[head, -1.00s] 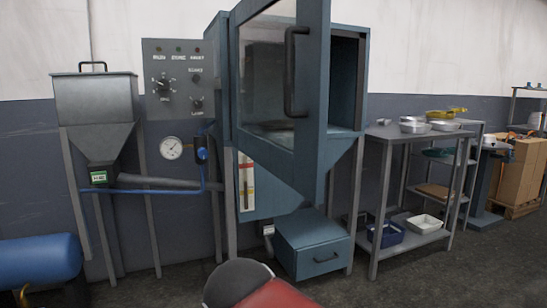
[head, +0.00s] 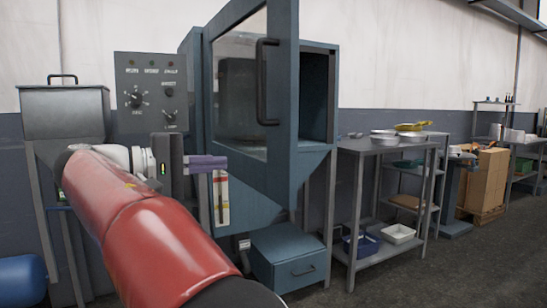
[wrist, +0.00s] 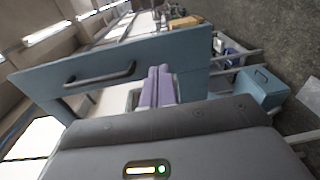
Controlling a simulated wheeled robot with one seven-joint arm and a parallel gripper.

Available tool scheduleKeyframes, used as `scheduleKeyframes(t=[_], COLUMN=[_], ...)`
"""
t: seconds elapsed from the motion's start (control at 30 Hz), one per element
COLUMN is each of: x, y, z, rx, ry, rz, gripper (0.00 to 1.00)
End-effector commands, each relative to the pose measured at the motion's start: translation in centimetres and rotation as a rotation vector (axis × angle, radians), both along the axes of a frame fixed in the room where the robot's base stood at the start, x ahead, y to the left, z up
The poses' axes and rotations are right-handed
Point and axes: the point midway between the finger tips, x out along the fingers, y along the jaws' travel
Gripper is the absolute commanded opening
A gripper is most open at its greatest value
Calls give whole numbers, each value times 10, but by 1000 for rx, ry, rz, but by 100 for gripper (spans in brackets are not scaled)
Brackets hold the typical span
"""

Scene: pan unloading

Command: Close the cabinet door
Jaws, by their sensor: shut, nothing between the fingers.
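The blue cabinet (head: 319,180) stands behind my arm, with its dark interior visible on the right. Its glass-windowed door (head: 282,115) is swung open toward me and has a dark vertical handle (head: 262,82). My gripper (head: 222,163), with purple fingers, is shut and empty, to the left of the door in the head view. In the wrist view the door (wrist: 185,50) and its handle (wrist: 100,76) lie beyond my gripper (wrist: 158,72). The finger tips overlap the door's edge there; I cannot tell whether they touch it.
A control panel (head: 150,75) and a grey hopper (head: 60,112) stand left of the cabinet. A blue drawer box (head: 290,268) sits below it. A metal table (head: 372,148) with pans is at the right. Floor at the lower right is clear.

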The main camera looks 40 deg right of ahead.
Motion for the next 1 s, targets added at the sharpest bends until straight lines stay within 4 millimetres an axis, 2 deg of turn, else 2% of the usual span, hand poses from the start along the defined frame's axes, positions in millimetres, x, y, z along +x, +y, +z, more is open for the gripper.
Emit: scheduleKeyframes(t=[0.13,0.27,0.7,0.83,1.0], x=[1,-3,-22,-26,-28], y=[4,-10,-99,-117,-128], z=[10,11,11,11,11], rx=[-55,-56,-53,-53,-54], ry=[-16,-17,-15,-15,-16], rz=[-39,-41,-40,-39,-36], gripper=[0,0,0,0,0])
